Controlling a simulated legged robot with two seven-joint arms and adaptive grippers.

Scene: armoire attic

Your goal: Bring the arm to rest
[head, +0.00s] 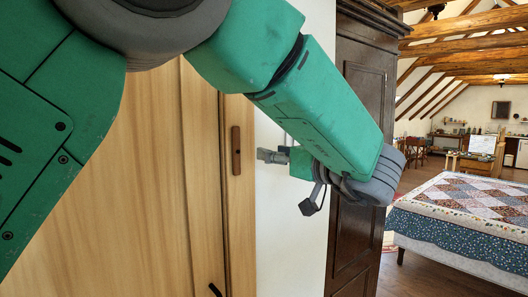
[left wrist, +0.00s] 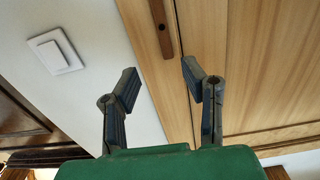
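My left arm comes in from the upper left in the head view, and its green forearm crosses in front of the wall and the dark armoire. My left gripper (head: 268,156) points left toward the light wooden door, partly hidden behind the wrist. The left wrist view shows its two fingers spread apart, with nothing between the fingertips (left wrist: 160,82). My right gripper is not in view.
A dark armoire (head: 350,240) is behind the forearm. A bed (head: 470,215) stands at right. A white switch (left wrist: 55,52) is on the wall.

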